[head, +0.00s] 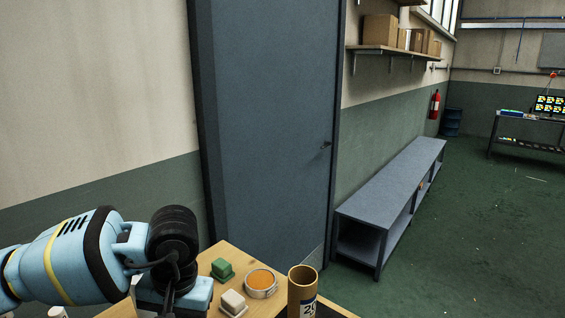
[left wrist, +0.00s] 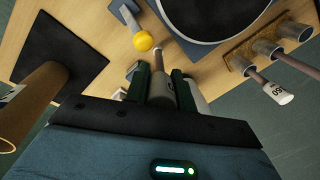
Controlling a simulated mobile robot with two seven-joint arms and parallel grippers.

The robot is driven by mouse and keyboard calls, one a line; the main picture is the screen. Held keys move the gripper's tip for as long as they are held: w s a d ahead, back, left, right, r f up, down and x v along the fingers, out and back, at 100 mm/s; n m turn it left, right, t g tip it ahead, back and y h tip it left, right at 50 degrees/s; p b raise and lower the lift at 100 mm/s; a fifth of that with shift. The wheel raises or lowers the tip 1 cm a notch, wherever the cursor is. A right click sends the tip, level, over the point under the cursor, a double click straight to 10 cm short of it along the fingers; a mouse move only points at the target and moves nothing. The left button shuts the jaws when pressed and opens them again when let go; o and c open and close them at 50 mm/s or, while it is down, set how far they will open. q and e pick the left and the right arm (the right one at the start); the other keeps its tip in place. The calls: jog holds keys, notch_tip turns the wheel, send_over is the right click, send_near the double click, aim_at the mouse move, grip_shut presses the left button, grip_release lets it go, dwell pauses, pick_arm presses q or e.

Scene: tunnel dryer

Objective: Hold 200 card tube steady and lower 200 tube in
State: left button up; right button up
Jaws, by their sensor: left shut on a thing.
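In the head view a brown card tube (head: 302,290) stands upright at the bottom edge, its label starting with "20" and cut off by the frame. In the left wrist view a large brown card tube (left wrist: 40,100) shows at the left, beside a black mat. My left gripper (left wrist: 160,85) is shut on a grey tube (left wrist: 158,90) with a thinner stem, held between its dark green fingers. I cannot read a number on it. It is apart from the card tube. In the head view my left gripper is hidden behind my arm at lower left. My right gripper is not in view.
A wooden table bears a green block (head: 222,268), a white block (head: 233,302) and an orange-topped round tin (head: 261,282).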

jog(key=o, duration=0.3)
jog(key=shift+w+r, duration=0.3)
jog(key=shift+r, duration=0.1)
pick_arm(q)
jog(key=w+d+r+n+g+h, duration=0.1)
jog(key=w+d+r+n, duration=0.3)
jog(key=r, duration=0.3)
jog(key=w+d+r+n+h+p, duration=0.1)
jog(key=w+r+n, duration=0.2)
jog(key=r+n, duration=0.3)
jog(key=w+d+r+n+g+h, duration=0.1)
jog(key=w+d+r+n, duration=0.3)
jog(key=r, duration=0.3)
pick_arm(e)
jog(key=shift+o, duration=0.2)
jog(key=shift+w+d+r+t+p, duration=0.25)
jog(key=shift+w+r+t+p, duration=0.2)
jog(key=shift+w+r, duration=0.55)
pick_arm(q)
jog(key=s+d+r+n+t, duration=0.1)
jog(key=d+r+n+t, duration=0.1)
jog(key=d+r+n, duration=0.3)
jog(key=s+d+r+n+t+h, duration=0.1)
jog(key=d+r+n+t, duration=0.2)
jog(key=r+n, duration=0.9)
jog(key=shift+d+r+n+t, duration=0.35)
jog(key=shift+d+r, duration=0.65)
jog(key=shift+r, duration=1.1)
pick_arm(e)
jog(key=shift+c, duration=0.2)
